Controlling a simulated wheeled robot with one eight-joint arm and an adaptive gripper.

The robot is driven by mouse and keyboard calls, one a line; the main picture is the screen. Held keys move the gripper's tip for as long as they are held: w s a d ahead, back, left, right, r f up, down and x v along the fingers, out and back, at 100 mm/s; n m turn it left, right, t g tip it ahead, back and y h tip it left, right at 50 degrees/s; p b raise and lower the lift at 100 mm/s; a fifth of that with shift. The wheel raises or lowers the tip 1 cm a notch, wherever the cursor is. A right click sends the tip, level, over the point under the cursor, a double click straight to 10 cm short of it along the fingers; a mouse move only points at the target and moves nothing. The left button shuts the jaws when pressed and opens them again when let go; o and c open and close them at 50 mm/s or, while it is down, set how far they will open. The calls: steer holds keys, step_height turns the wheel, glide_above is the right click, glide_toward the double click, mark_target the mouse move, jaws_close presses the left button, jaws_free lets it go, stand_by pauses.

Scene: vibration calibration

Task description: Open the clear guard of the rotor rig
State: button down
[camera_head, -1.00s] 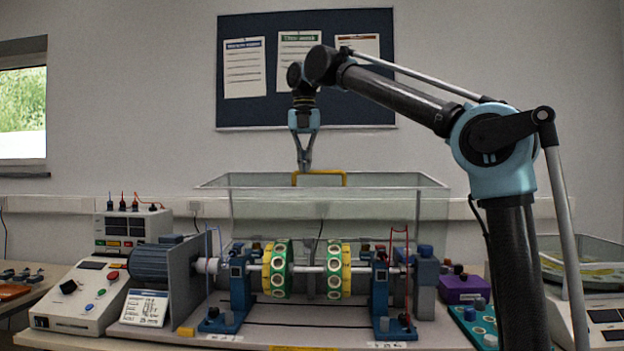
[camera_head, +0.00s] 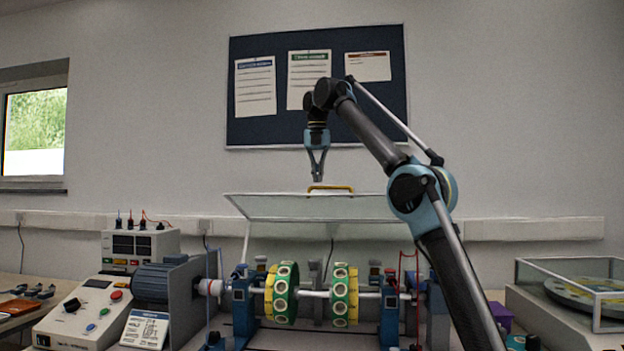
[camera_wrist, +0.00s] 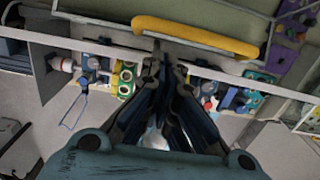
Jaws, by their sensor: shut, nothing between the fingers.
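The clear guard (camera_head: 290,208) of the rotor rig is a transparent panel above the rotor (camera_head: 310,293). It appears tilted, with its near, handle-side edge higher than its far edge. A yellow bar handle (camera_head: 331,188) sits on the raised edge. It also crosses the top of the wrist view (camera_wrist: 195,37). My gripper (camera_head: 317,180) points down at the handle's left part. Its fingers are shut and empty, with the tips beside the handle; I cannot tell whether they touch it. The fingers also show in the wrist view (camera_wrist: 168,55). The rotor has two green-and-yellow discs on a shaft.
A control box (camera_head: 85,308) and a motor (camera_head: 150,283) stand at the left. A clear-sided case (camera_head: 570,285) stands at the right. A dark notice board (camera_head: 316,85) hangs on the wall behind. The air above the guard is free around my arm.

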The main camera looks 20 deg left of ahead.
steer(key=shift+w, duration=0.3)
steer(key=shift+a, duration=0.1)
steer(key=shift+s, duration=0.1)
